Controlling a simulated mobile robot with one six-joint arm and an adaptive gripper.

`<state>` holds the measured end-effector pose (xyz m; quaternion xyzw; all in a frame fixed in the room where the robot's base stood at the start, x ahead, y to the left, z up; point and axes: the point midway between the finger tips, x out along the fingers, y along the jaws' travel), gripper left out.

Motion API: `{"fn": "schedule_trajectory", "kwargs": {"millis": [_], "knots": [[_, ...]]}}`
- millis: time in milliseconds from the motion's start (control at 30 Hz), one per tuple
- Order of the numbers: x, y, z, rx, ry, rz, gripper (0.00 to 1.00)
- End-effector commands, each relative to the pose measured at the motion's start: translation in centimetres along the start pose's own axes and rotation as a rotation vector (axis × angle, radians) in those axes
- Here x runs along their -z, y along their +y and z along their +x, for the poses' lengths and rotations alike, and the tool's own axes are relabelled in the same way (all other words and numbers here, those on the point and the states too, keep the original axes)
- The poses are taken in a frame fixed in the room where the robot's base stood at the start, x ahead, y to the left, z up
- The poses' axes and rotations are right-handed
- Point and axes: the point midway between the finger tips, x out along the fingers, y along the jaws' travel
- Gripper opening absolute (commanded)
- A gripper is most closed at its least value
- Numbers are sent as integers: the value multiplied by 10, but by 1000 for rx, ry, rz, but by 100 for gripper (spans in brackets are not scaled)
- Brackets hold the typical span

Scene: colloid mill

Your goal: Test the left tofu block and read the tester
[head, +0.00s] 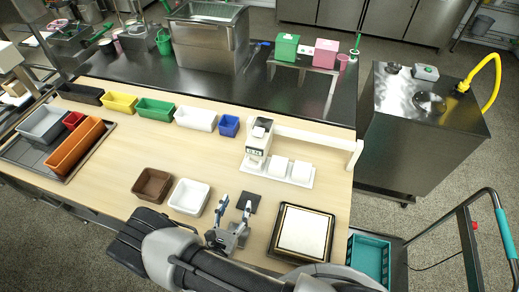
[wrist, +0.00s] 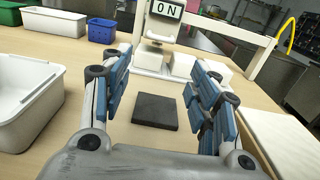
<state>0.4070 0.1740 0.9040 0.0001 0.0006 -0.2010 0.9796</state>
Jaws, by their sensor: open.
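The white tester (head: 259,140) stands near the table's right side; in the wrist view its display (wrist: 167,8) reads "0 N". White tofu blocks stand in a row at its foot: the left block (wrist: 148,60) is under the tester head, with the middle block (wrist: 183,65) and right block (head: 301,172) beside it. Whether the probe touches the left block I cannot tell. My gripper (head: 235,204) is open and empty, in front of the tester and apart from it. A dark square pad (wrist: 154,112) lies on the table between and beyond my fingers.
A white bin (head: 188,197) and a brown bin (head: 152,185) stand left of my gripper. A framed pale board (head: 303,207) lies to its right. A white frame with a crossbar (head: 310,139) stands beside the tester. Coloured bins line the table's back edge. Open tabletop lies left of the tester.

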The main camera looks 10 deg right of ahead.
Motion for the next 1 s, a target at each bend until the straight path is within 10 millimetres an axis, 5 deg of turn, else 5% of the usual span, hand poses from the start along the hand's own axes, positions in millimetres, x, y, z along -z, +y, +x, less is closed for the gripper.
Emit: {"fn": "schedule_trajectory", "kwargs": {"millis": [267,700,1000], "knots": [[1,-3,20,-11,-1,-1,55],[1,-2,116,-10,-2,1,55],[1,0,161,-14,0,-1,55]]}}
